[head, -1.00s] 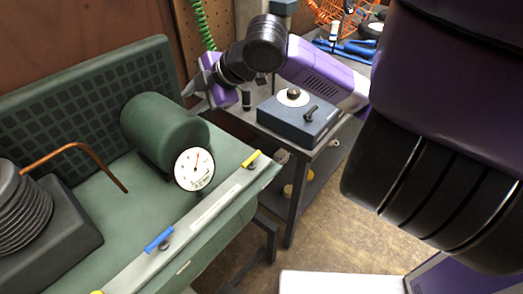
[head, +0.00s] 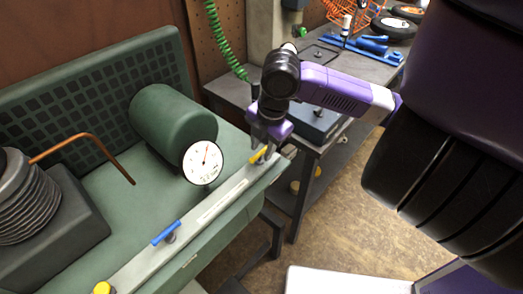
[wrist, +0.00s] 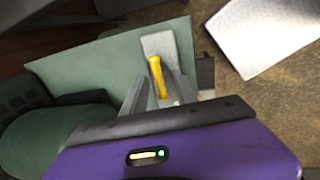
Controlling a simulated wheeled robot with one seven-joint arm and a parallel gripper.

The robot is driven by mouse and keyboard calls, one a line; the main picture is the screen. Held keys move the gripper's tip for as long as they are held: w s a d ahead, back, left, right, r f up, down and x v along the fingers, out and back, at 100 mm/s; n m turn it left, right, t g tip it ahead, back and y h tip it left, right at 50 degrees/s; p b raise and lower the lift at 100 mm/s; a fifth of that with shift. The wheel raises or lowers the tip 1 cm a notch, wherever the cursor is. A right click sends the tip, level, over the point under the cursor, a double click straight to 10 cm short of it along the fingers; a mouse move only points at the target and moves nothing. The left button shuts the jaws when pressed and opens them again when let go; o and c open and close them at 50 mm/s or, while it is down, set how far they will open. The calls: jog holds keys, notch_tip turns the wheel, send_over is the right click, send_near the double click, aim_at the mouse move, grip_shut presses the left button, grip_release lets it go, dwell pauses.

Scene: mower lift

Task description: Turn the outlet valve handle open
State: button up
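A yellow valve handle (head: 259,155) sits at the far right end of the pale strip along the green bench's front edge. It also shows in the wrist view (wrist: 156,75). My gripper (head: 265,149) points down over it. In the wrist view my gripper (wrist: 160,92) is open, one finger on each side of the handle, with gaps visible; I cannot tell whether either finger touches it. A blue handle (head: 166,233) sits further along the strip and another yellow one (head: 103,288) is at the near end. No readable label shows which is the outlet.
A green cylinder (head: 172,122) with a white dial gauge (head: 203,162) stands just left of my gripper. A dark box (head: 312,122) stands on the grey side table behind my gripper.

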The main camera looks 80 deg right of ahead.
jog(key=shift+w+d+f, duration=0.1)
jog(key=shift+w+f, duration=0.05)
jog(key=shift+f, duration=0.65)
grip_shut()
